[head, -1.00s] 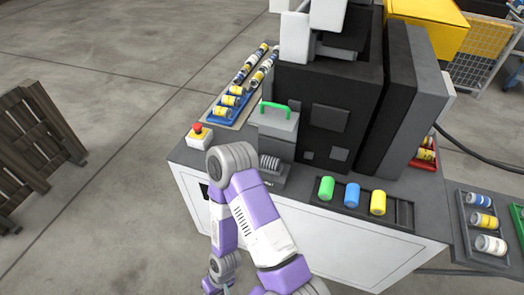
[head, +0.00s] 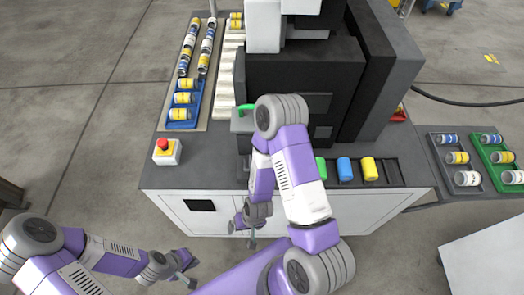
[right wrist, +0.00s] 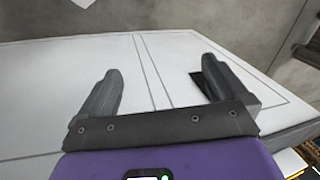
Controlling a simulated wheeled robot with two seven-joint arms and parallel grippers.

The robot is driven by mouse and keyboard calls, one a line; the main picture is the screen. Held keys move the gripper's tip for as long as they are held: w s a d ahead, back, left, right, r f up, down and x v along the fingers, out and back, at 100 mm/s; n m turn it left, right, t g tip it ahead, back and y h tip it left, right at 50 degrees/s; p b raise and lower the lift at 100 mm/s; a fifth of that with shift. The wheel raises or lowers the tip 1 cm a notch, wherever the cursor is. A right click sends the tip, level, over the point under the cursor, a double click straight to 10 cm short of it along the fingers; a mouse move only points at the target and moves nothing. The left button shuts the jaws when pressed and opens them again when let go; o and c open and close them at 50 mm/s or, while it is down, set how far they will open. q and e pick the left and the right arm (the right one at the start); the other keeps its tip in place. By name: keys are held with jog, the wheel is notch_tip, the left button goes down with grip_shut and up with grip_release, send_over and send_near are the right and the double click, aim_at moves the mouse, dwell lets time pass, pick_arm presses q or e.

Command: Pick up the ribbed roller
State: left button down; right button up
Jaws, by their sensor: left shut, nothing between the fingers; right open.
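I cannot make out the ribbed roller in the head view now; my right arm covers the middle of the bench front, where a ribbed grey part showed earlier. My right gripper (head: 241,236) hangs in front of the white cabinet (head: 300,209), below the bench top. In the right wrist view it (right wrist: 163,82) is open, with nothing between its fingers and the white cabinet panels (right wrist: 150,65) beyond. My left gripper (head: 190,274) is shut and empty at the lower left, over the floor and away from the bench.
A red emergency button (head: 163,145) stands at the bench's left corner. A blue tray (head: 184,106) holds yellow cans. Green (head: 320,168), blue (head: 344,168) and yellow (head: 368,168) cylinders stand right of my arm. A black machine (head: 375,65) rises behind. The floor at left is clear.

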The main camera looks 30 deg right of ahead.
jog(key=w+d+r+m+t+h+p, duration=0.1)
jog(key=w+d+r+h+p, duration=0.15)
jog(key=r+p, duration=0.35)
jog(key=w+d+r+m+t+h+p, duration=0.15)
jog(key=d+r+p, duration=0.3)
jog(key=r, duration=0.45)
jog(key=shift+h, duration=0.4)
jog(key=w+d+b, duration=0.1)
jog(key=w+d, duration=0.1)
jog(key=w, duration=0.1)
jog(key=w+d+b, duration=0.1)
jog(key=w+d, duration=0.1)
jog(key=w, duration=0.1)
jog(key=w+d+b, duration=0.1)
jog(key=w+d, duration=0.1)
jog(key=w, duration=0.2)
jog(key=shift+d, duration=0.4)
jog(key=shift+f, duration=0.55)
pick_arm(q)
notch_tip(320, 180, up, 10)
jog(key=shift+f, duration=0.15)
jog(key=shift+s, duration=0.15)
pick_arm(e)
jog(key=c, duration=0.9)
jog(key=shift+o, duration=0.2)
